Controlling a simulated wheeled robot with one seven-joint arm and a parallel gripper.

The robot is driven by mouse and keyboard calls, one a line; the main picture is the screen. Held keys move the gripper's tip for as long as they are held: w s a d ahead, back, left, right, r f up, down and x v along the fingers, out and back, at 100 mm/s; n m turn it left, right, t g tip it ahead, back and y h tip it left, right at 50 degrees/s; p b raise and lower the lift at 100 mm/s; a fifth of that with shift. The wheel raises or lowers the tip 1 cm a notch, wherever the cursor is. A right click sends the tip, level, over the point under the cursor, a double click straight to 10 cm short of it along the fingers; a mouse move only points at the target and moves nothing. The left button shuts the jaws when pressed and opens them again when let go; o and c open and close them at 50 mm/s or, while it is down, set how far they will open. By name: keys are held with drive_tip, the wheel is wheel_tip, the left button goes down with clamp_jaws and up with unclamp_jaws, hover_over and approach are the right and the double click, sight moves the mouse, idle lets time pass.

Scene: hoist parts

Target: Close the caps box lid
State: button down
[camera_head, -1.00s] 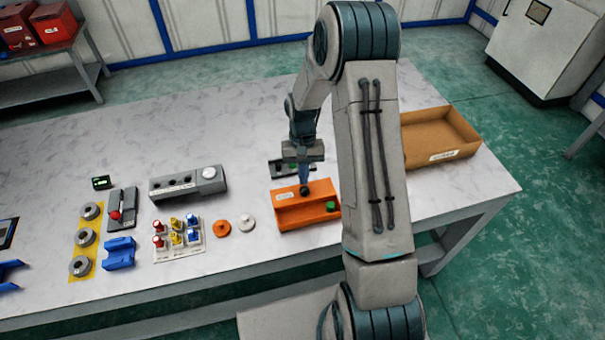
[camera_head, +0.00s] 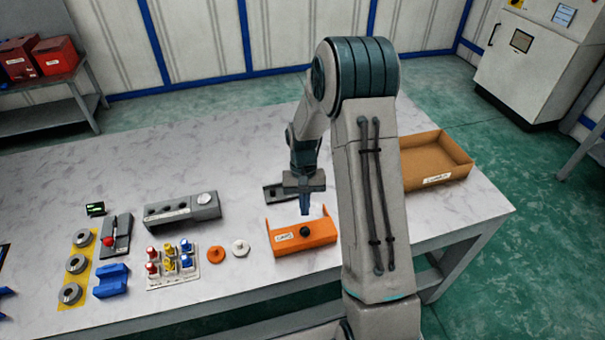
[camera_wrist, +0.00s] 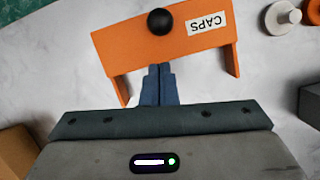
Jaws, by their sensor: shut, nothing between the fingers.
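The orange caps box (camera_head: 318,245) stands near the table's front edge. Its flat orange lid carries a black knob (camera_head: 304,231) and a white label, and lies over the front part, with no cap visible inside. In the wrist view the lid (camera_wrist: 130,45) shows the knob (camera_wrist: 161,21) and CAPS label (camera_wrist: 205,23). Two orange side rails (camera_wrist: 231,62) extend from it on the gripper's side. My gripper (camera_head: 305,211) is shut and empty. Its fingertips (camera_wrist: 160,70) are at the lid's rear edge, behind the knob; I cannot tell whether they touch.
A dark tray-like part (camera_head: 277,193) lies behind the box. A white disc (camera_head: 240,248) and an orange disc (camera_head: 214,250) lie to its left, beside a rack of small coloured parts (camera_head: 172,268). A cardboard tray (camera_head: 437,180) is at the right, beyond my arm.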

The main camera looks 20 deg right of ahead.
drive_tip(key=w+b+v, duration=0.1)
drive_tip(key=b+v, duration=0.1)
drive_tip(key=v, duration=0.8)
drive_tip(key=shift+r, duration=0.2)
wheel_tip(320, 180, up, 7)
drive_tip(key=t, duration=0.2)
hover_over(305, 223)
drive_tip(key=s+r+n+t, duration=0.1)
drive_tip(key=s+r, duration=0.3)
drive_tip(key=s, duration=0.2)
drive_tip(key=s+a+r+n+t, duration=0.1)
drive_tip(key=s+t, duration=0.2)
drive_tip(key=s, duration=0.8)
drive_tip(key=shift+s+a+t+h, duration=0.3)
drive_tip(key=shift+s+t, duration=0.1)
drive_tip(key=shift+r, duration=0.15)
